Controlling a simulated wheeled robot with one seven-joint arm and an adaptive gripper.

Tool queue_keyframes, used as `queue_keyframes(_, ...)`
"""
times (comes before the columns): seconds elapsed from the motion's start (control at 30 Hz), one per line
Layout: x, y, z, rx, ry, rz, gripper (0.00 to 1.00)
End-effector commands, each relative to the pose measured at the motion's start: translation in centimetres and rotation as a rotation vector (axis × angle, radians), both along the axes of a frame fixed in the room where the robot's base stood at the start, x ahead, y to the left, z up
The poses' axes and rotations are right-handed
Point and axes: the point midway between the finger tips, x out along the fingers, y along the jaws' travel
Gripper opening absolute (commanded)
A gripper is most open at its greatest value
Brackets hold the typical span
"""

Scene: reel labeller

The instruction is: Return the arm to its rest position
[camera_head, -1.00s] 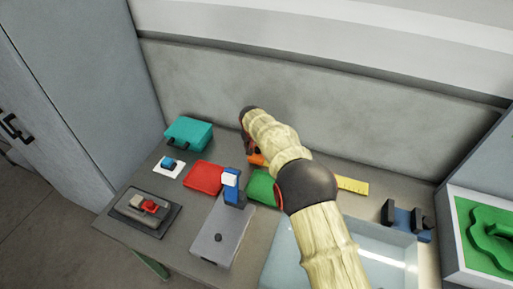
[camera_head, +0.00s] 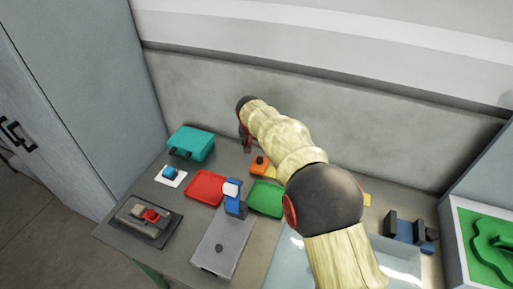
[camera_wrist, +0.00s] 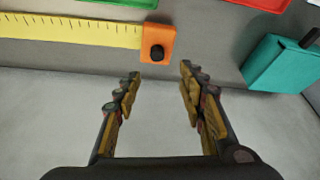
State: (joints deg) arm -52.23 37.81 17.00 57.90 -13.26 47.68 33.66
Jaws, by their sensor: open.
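My arm (camera_head: 282,140), in a pale yellow wrinkled cover with dark joints, reaches over the table from the bottom right of the head view. My gripper (camera_head: 246,145) is at its far end near the back wall, mostly hidden there by the wrist. In the wrist view my gripper (camera_wrist: 158,82) is open, with two dark and yellow-brown fingers apart and nothing between them. The orange end block (camera_wrist: 156,44) of a yellow ruler lies beyond the fingertips, apart from them.
A teal case (camera_head: 191,143), red tray (camera_head: 206,187), green tray (camera_head: 266,198) and grey labeller with a blue post (camera_head: 234,200) stand on the table. A clear bin (camera_head: 400,262) and a blue-black holder (camera_head: 410,232) are at the right. The back wall (camera_head: 330,120) is close behind my gripper.

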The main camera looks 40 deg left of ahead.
Motion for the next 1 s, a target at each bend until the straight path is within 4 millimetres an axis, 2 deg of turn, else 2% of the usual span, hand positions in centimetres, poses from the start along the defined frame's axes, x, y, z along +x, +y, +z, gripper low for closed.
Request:
queue_keyframes(0.33, 0.0, 0.0, 0.0, -0.002, -0.001, 0.006, 0.4)
queue_keyframes(0.47, -0.1, -0.1, -0.1, -0.026, -0.006, 0.064, 0.4)
queue_keyframes(0.57, -1.7, -1.7, -2.8, -0.084, 0.033, 0.117, 0.4)
queue_keyframes(0.63, -3.1, -3.1, -4.6, -0.124, 0.066, 0.148, 0.4)
queue_keyframes(0.73, -5.3, -5.8, -5.0, -0.169, 0.106, 0.194, 0.4)
queue_keyframes(0.87, -6.9, -10.5, -3.5, -0.201, 0.146, 0.218, 0.4)
queue_keyframes(1.0, -8.0, -16.6, -0.8, -0.212, 0.178, 0.216, 0.4)
